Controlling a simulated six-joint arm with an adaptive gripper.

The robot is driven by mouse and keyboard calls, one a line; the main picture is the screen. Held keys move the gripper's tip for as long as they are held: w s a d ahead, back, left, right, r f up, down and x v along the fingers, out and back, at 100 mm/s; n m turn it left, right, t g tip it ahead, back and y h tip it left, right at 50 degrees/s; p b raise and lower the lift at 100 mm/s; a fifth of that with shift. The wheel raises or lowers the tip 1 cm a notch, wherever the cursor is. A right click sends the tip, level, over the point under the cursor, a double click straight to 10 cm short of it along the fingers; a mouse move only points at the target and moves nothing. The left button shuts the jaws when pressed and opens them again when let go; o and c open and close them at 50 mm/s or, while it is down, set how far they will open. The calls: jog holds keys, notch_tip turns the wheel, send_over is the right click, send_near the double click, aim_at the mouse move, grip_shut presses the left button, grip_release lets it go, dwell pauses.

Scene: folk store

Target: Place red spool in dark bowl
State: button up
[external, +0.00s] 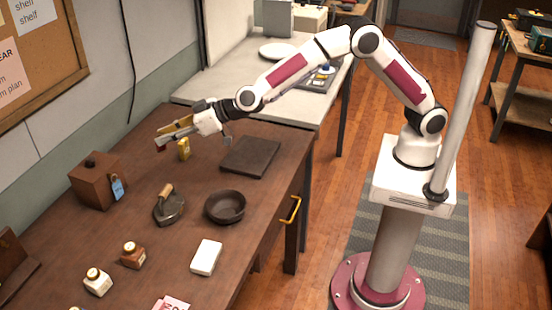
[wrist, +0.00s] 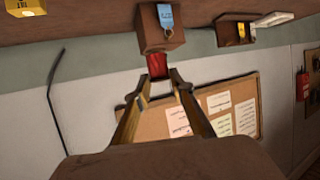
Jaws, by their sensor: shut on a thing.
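The red spool (wrist: 157,66) is between the fingertips of my gripper (wrist: 159,76) in the wrist view. My gripper is shut on it. In the external view my gripper (external: 165,141) is above the far part of the brown table, and only a small red patch of the spool shows at its tips. The dark bowl (external: 225,217) stands upright on the table, nearer the camera and to the right of my gripper. It looks empty. The bowl does not show in the wrist view.
A wooden box (external: 88,186) with a blue tag stands at left. A yellow item (external: 184,152) is just below my gripper. A dark slab (external: 252,157) lies behind the bowl, an old iron (external: 172,210) left of it, and a white block (external: 206,257) in front. Small bottles (external: 132,258) stand front left.

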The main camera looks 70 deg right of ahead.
jog(key=s, duration=0.3)
jog(key=n+g+y, duration=0.3)
jog(key=n+y, duration=0.1)
send_over(235, 211)
notch_tip(235, 211, down, 6)
dwell(0.4)
jog(key=shift+f, duration=0.1)
jog(key=shift+f, duration=3.05)
jog(key=shift+f, duration=1.85)
jog(key=shift+f, duration=0.15)
